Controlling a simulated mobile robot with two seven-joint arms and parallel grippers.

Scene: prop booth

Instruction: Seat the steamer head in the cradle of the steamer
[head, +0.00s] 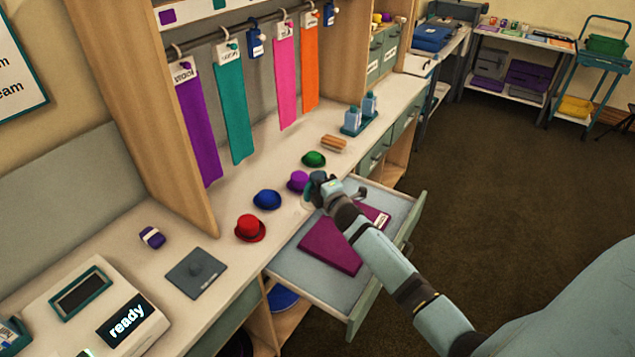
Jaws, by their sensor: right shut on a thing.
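My right gripper (314,187) reaches in over the back of the open drawer, at the counter's edge beside the purple hat. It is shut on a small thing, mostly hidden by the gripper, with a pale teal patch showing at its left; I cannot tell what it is. A white machine (108,310) with a lit "ready" display stands at the lower left; I cannot tell whether it is the steamer. I cannot pick out the steamer head or cradle for sure. My left gripper is not in view.
Red (250,229), blue (267,200), purple (298,181) and green (314,159) hats line the counter. A wooden brush (334,143) and a teal bottle tray (358,124) stand farther back. Coloured strips hang above.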

